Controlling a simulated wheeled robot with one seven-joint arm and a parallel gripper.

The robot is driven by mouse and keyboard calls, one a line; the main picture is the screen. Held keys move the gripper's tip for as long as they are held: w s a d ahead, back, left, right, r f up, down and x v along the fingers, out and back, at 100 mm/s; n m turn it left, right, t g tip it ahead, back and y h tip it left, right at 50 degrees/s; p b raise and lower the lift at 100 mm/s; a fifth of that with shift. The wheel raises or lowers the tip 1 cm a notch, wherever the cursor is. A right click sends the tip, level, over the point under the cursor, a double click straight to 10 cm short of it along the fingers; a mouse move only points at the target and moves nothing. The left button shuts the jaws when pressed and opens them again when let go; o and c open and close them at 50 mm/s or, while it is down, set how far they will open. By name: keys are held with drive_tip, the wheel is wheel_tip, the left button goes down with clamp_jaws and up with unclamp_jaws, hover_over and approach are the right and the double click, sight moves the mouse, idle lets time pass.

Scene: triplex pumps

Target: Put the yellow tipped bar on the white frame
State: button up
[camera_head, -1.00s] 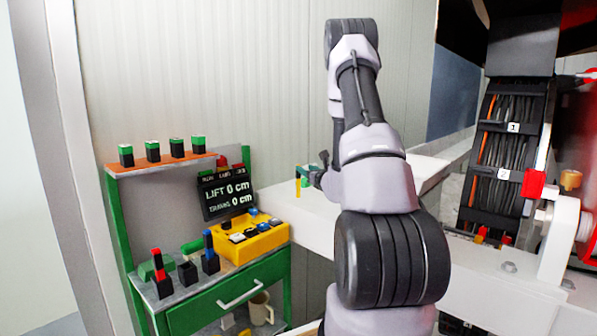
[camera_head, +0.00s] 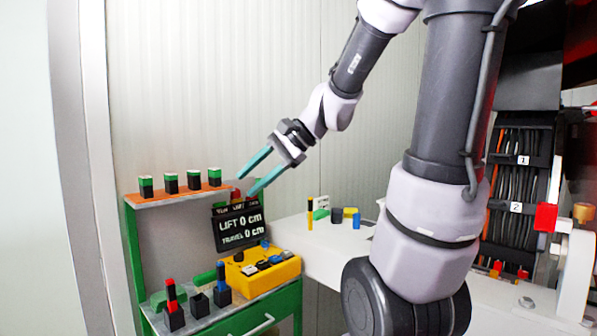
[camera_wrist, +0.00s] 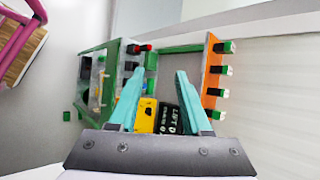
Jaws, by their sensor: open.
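A thin upright yellow bar (camera_head: 310,215) stands on the flat top of the white frame (camera_head: 322,262) in the head view, near its far left edge. A green piece (camera_head: 321,214) is close beside it; whether they touch is unclear. I cannot tell for sure that this is the yellow tipped bar. My gripper (camera_head: 246,184) has teal fingers, is open and empty, and hangs over the shelf and display of the green workbench. The wrist view shows its spread fingers (camera_wrist: 160,72) with the bench beyond.
The green workbench (camera_head: 285,307) carries a yellow box (camera_head: 262,273), a black display (camera_head: 238,228) reading LIFT 0 cm, and several upright coloured pieces. An orange shelf (camera_head: 175,197) holds several green-topped blocks. A blue piece (camera_head: 356,221) stands on the white frame.

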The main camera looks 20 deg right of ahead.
drive_tip(key=s+d+r+n+t+h, duration=0.2)
drive_tip(key=s+d+n+h, duration=0.4)
drive_tip(key=s, duration=0.3)
drive_tip(key=shift+d+r+n+t+h, duration=0.25)
drive_tip(key=shift+d+n+t+h, duration=0.05)
drive_tip(key=shift+d+n, duration=0.1)
idle(1.4)
